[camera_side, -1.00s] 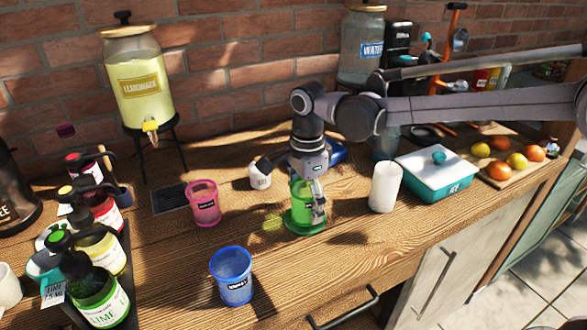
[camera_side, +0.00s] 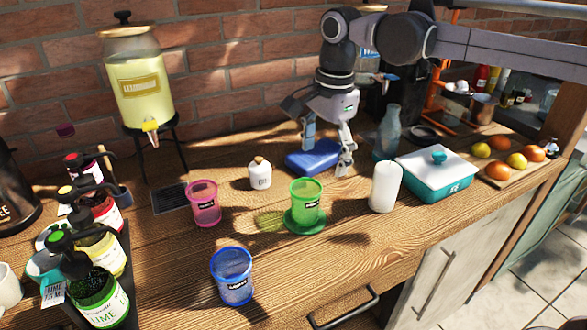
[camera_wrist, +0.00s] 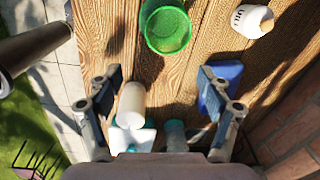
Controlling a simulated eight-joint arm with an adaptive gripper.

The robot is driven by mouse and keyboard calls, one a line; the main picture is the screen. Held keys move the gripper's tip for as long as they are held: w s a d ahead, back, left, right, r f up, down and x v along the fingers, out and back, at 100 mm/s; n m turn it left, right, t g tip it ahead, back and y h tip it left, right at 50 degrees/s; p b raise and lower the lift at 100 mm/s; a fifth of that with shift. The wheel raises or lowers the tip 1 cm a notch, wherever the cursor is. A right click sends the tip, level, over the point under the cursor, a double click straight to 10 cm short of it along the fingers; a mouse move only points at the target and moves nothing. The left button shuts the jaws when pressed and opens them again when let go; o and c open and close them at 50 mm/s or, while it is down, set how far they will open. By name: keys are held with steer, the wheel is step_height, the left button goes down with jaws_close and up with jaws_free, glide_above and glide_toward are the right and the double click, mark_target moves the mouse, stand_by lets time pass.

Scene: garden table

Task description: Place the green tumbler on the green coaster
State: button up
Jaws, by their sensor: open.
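The green tumbler (camera_side: 306,202) stands upright on the green coaster (camera_side: 297,227) in the side view, in the middle of the counter. The coaster's rim shows around the tumbler's base. In the wrist view the tumbler (camera_wrist: 168,28) is at the top, seen from above, and it hides most or all of the coaster. My gripper (camera_side: 325,160) is open and empty, raised behind and to the right of the tumbler, apart from it. Its two fingers (camera_wrist: 160,95) are spread wide in the wrist view.
A pink tumbler (camera_side: 204,204) and a blue tumbler (camera_side: 232,277) stand to the left. A white jar (camera_side: 260,174), a blue block-like item (camera_side: 313,156), a white cylinder (camera_side: 384,187) and a teal ice box (camera_side: 436,174) are nearby. The front counter is partly clear.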

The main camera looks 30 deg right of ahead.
steer(key=s+d+f+n+t, duration=0.3)
steer(key=s+d+f+n, duration=0.1)
steer(key=s+d+n, duration=0.4)
steer(key=s+d+f+n+t, duration=0.3)
steer(key=s+d+f+n, duration=0.1)
steer(key=s+d+n, duration=0.4)
steer(key=shift+s+d+f, duration=0.2)
steer(key=shift+s+d, duration=0.15)
steer(key=shift+d, duration=0.6)
